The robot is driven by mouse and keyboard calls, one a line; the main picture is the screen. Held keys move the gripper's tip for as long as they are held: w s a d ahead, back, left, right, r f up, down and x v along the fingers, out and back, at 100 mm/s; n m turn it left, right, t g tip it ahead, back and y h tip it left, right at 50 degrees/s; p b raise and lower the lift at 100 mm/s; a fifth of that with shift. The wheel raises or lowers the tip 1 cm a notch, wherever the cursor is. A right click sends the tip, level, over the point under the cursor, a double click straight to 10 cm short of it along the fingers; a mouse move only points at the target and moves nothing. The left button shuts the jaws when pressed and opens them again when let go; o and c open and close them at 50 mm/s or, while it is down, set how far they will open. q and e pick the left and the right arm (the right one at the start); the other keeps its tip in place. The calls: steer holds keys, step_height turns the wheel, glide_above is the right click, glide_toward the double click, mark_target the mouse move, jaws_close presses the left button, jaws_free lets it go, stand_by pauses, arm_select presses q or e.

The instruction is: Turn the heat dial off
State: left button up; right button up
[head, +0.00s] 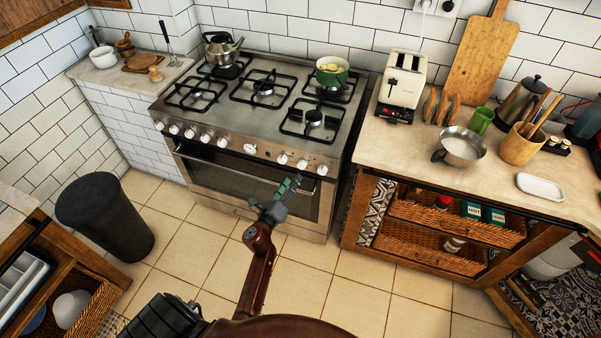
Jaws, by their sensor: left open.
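A steel stove (265,95) stands against the back wall. A row of several white dials (222,143) runs along its front panel, with a larger round one (250,148) near the middle. Which of them is the heat dial, and how each is turned, is too small to tell. My left gripper (289,183) is open in front of the oven door (225,175). In the picture it shows just below the right-hand dials (282,158); I see no contact with them. My right gripper is not in view.
A kettle (222,50) and a green pot (332,72) sit on the burners. A counter (385,150) with a toaster (402,80) stands to the right. A dark bin (100,215) stands at left. The tiled floor (190,250) before the stove is clear.

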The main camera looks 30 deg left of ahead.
mark_target(301, 167)
arm_select(q)
steer(key=w, duration=0.4)
steer(key=w+a, duration=0.1)
steer(key=w, duration=0.2)
steer(key=shift+b, duration=0.4)
steer(key=c, duration=1.2)
